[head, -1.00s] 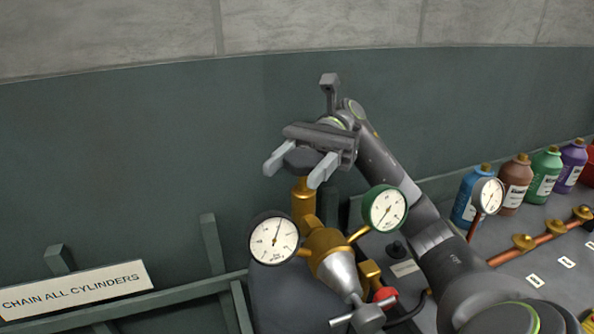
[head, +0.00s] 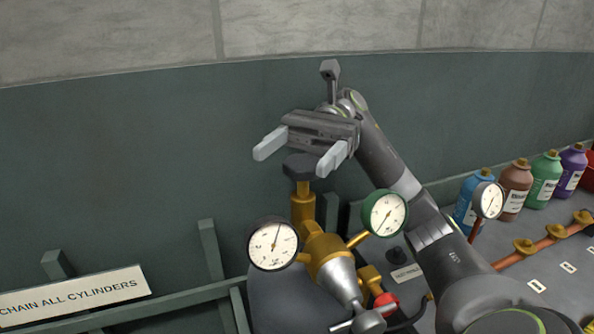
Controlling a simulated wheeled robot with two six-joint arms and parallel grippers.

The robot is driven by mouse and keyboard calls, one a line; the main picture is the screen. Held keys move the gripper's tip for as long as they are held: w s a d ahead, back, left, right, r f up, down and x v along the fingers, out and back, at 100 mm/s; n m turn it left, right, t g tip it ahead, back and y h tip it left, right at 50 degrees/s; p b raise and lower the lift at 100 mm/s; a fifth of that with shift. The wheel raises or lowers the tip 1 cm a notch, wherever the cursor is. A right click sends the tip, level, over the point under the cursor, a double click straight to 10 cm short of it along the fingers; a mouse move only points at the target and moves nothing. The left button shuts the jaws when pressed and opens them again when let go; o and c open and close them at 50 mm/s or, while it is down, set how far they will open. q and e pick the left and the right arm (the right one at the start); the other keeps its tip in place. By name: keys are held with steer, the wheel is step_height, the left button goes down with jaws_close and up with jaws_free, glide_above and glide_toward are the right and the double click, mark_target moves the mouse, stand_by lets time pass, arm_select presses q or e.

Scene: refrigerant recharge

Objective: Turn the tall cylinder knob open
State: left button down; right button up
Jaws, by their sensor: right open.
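The tall cylinder (head: 275,298) stands low in the middle of the head view, with a brass valve (head: 303,206) on top. Its dark knob (head: 301,165) caps the brass stem. My right gripper (head: 293,158) is open and empty, with its two pale fingers spread above and to either side of the knob. I cannot tell that either finger touches it. A brass regulator (head: 329,254) with a white-faced gauge (head: 273,245) and a green-rimmed gauge (head: 384,213) is fixed to the valve. My left gripper is not in view.
A rail with a sign reading "CHAIN ALL CYLINDERS" (head: 75,292) runs at the lower left. Several coloured bottles (head: 515,187) and a copper manifold (head: 540,245) with brass knobs are on the bench at right. A dark green wall panel is behind.

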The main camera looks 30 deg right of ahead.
mark_target(297, 168)
step_height(297, 168, up, 7)
steer(key=shift+b, duration=0.4)
steer(key=shift+r, duration=0.1)
